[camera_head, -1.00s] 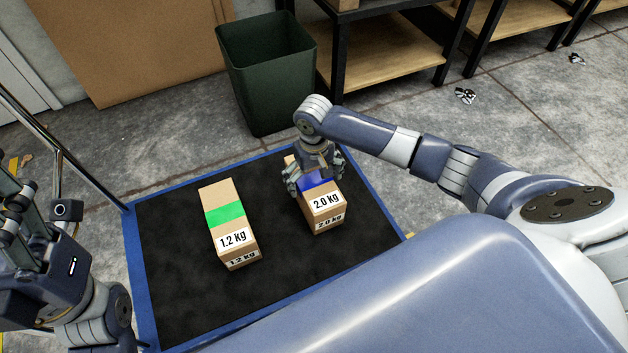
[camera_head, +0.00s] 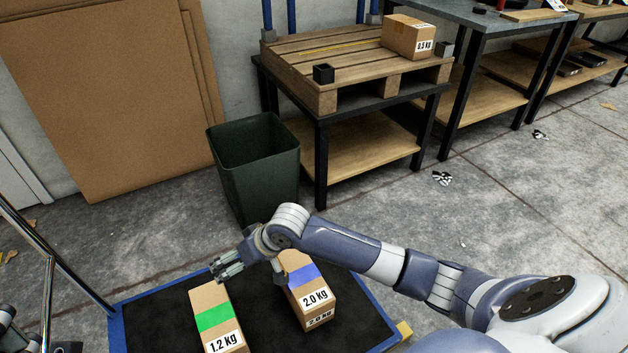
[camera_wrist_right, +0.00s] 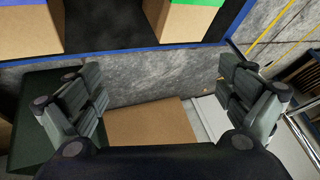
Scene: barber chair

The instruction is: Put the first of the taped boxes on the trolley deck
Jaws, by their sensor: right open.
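The trolley deck (camera_head: 258,325) is a black mat with a blue rim. On it stand a green-taped box (camera_head: 215,316) marked 1.2 kg, at left, and a blue-taped box (camera_head: 312,290) marked 2.0 kg, at right. My right gripper (camera_head: 226,268) is open and empty, above the deck's far part, past the green-taped box. In the right wrist view its spread fingers (camera_wrist_right: 162,95) have nothing between them; the green-taped box (camera_wrist_right: 185,28) and blue-taped box (camera_wrist_right: 28,32) show at the top. Only a sliver of my left gripper (camera_head: 8,318) shows at the left edge, its fingers unclear.
A dark green bin (camera_head: 255,175) stands behind the deck. A wooden pallet (camera_head: 350,58) on a black stand bears a carton (camera_head: 408,37), its mark seemingly 0.5 kg. Large cardboard sheets (camera_head: 105,95) lean at the wall. The trolley's metal handle (camera_head: 60,265) rises at left.

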